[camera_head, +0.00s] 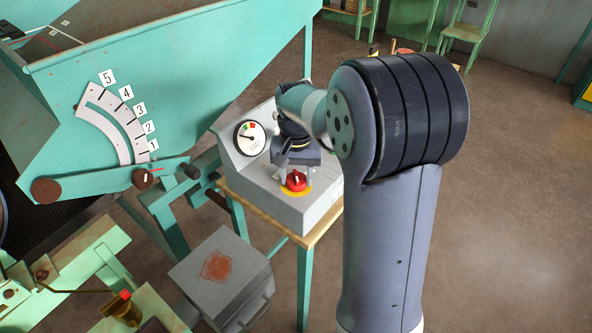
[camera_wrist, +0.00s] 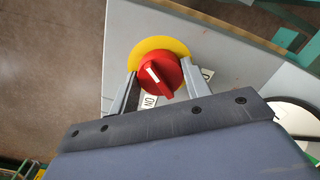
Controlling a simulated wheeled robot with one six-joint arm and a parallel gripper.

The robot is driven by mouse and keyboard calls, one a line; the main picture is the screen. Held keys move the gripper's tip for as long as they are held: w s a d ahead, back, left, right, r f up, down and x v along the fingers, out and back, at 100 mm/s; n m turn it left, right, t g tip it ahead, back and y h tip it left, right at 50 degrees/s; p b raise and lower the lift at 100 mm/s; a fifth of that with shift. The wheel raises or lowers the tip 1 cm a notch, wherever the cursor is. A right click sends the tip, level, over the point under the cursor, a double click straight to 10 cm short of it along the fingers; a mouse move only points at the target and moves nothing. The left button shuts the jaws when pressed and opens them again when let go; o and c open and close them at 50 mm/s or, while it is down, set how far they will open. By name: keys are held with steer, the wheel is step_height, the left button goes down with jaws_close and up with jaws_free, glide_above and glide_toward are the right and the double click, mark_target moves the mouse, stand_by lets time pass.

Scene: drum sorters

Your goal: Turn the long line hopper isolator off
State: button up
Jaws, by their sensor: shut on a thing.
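The isolator is a red rotary knob (camera_head: 296,181) on a yellow round plate, set on the sloped face of a grey control box (camera_head: 285,213). In the wrist view the red knob (camera_wrist: 161,73) carries a white mark on its raised grip, near the upper-left part of it. An "ON" label (camera_wrist: 150,101) lies just below the knob. A second label (camera_wrist: 207,75) to the right is mostly hidden by a finger. My gripper (camera_head: 296,174) points down over the knob. In the wrist view my gripper (camera_wrist: 161,77) has one finger on each side of the knob, shut on it.
A round gauge (camera_head: 249,138) sits on the box, left of the knob. The box stands on a wooden-topped green table (camera_head: 310,235). A green hopper with a numbered scale (camera_head: 118,122) and a lever stands at left. A grey box (camera_head: 220,275) is in front. Floor at right is clear.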

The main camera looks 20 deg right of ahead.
mark_target(297, 176)
steer(key=n+p, duration=0.1)
steer(key=n, duration=0.2)
steer(key=shift+n, duration=0.3)
steer(key=shift+n+p, duration=0.6)
steer(key=shift+n, duration=1.4)
steer(key=o, duration=1)
step_height(297, 176, up, 11)
steer(key=shift+f, duration=0.1)
